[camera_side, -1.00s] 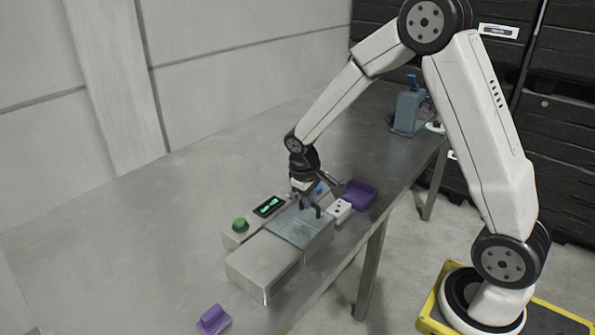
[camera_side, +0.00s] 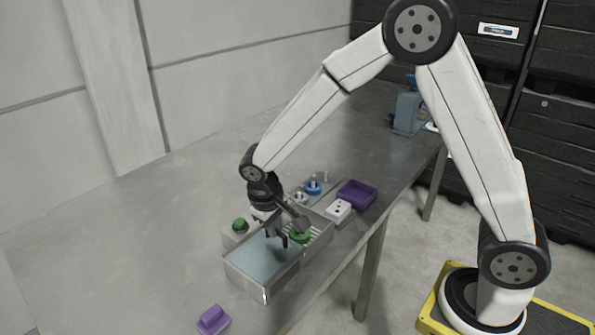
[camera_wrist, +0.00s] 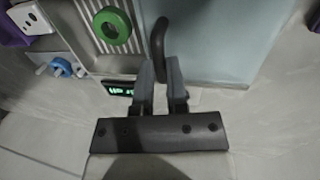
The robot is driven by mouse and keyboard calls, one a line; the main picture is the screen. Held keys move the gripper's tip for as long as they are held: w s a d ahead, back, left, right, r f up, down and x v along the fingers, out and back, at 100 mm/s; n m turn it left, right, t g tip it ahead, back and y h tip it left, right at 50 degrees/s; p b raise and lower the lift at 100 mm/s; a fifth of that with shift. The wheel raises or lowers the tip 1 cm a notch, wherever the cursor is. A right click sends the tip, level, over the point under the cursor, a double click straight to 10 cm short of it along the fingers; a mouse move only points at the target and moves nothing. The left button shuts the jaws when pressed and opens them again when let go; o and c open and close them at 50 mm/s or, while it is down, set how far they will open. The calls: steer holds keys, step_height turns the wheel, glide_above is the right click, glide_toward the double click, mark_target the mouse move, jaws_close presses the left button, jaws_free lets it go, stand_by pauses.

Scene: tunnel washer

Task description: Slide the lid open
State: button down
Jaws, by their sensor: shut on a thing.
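The washer (camera_side: 258,290) is a grey box on the table with a glassy blue-grey lid (camera_side: 258,262), which also fills the upper right of the wrist view (camera_wrist: 225,40). The lid covers the near-left part of the box, and the ribbed far-right part is uncovered. A green ring (camera_side: 300,237) lies in that uncovered part, and it also shows in the wrist view (camera_wrist: 112,26). My gripper (camera_side: 277,238) is shut on the dark curved lid handle (camera_wrist: 159,40), at the lid's edge. In the side view my fingers partly hide the handle.
A green button (camera_side: 240,225) sits on the box's back strip. Blue (camera_side: 313,187) and white parts stand behind. A white block with holes (camera_side: 338,211) and a purple tray (camera_side: 357,194) are to the right. A purple piece (camera_side: 213,319) lies in front. The left table is clear.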

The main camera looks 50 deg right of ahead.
mark_target(275, 248)
steer(key=shift+w+a, duration=0.1)
steer(key=shift+a, duration=0.2)
steer(key=c, duration=0.7)
jaws_free()
steer(key=shift+r, duration=0.1)
steer(key=shift+c, duration=0.2)
steer(key=shift+o, duration=0.5)
step_height(275, 248, up, 8)
steer(key=a, duration=0.1)
steer(key=shift+a+f, duration=0.2)
steer(key=s+d+f+t+y, duration=0.1)
steer(key=s+d+f, duration=0.1)
steer(key=s, duration=0.4)
steer(key=s+d+f+t+y, duration=0.1)
steer(key=s+d+f, duration=0.1)
steer(key=s+d, duration=0.2)
steer(key=s, duration=0.3)
steer(key=shift+f+t, duration=0.3)
steer(key=shift+f, duration=0.05)
